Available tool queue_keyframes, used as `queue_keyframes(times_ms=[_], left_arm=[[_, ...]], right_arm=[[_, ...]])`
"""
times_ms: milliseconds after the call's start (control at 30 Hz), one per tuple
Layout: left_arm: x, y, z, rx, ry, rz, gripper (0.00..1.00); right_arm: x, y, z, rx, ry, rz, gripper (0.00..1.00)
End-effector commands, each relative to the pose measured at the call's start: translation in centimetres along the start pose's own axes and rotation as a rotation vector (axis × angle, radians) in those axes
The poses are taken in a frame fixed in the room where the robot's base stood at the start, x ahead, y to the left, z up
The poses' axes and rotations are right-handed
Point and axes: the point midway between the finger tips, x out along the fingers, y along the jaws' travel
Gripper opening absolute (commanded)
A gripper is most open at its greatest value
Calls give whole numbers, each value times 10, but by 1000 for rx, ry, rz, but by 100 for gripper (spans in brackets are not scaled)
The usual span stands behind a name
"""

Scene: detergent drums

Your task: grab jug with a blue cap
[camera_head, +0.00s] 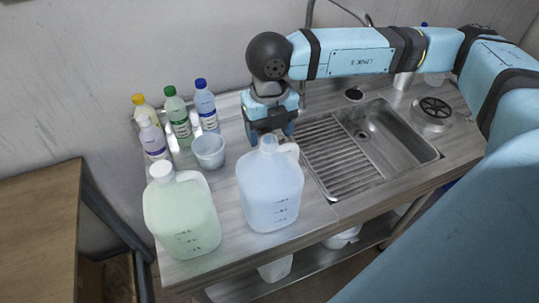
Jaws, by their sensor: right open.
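The jug with a blue cap (270,195) is a large translucent jug with pale blue liquid, standing upright on the counter near its front edge. Its light blue cap (268,144) is at the top, with the handle on the right. My right gripper (271,131) comes down from above, right at the back of the cap, with its fingers spread to either side. It is open and holds nothing. I cannot tell whether the fingers touch the jug. My left gripper is out of view.
A pale green jug with a white cap (183,215) stands just left. A small light bucket (208,150) and several capped bottles (179,118) stand behind. A ribbed steel sink (375,135) lies right. A wooden table (38,225) is at far left.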

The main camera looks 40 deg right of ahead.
Motion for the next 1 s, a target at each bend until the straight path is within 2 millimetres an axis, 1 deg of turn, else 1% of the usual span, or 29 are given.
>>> queue_keyframes(times_ms=[33,100,200,300,500,567,600,667,700,800,1000], left_arm=[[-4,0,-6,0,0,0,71],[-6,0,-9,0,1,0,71],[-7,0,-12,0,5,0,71],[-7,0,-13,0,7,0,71],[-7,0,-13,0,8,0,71],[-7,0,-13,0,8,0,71],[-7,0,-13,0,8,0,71],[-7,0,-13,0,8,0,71],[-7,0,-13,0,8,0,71],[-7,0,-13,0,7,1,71],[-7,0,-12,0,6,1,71]], right_arm=[[5,0,0,1,4,-2,67],[17,0,1,1,4,-2,67],[29,0,1,1,3,-1,67],[35,0,1,1,1,0,67],[36,0,1,0,1,0,67],[36,0,1,0,1,0,53],[36,0,1,0,1,0,44],[36,0,1,0,1,0,30],[36,0,1,0,1,0,21],[36,0,1,0,1,0,0],[35,0,1,0,1,0,0]])
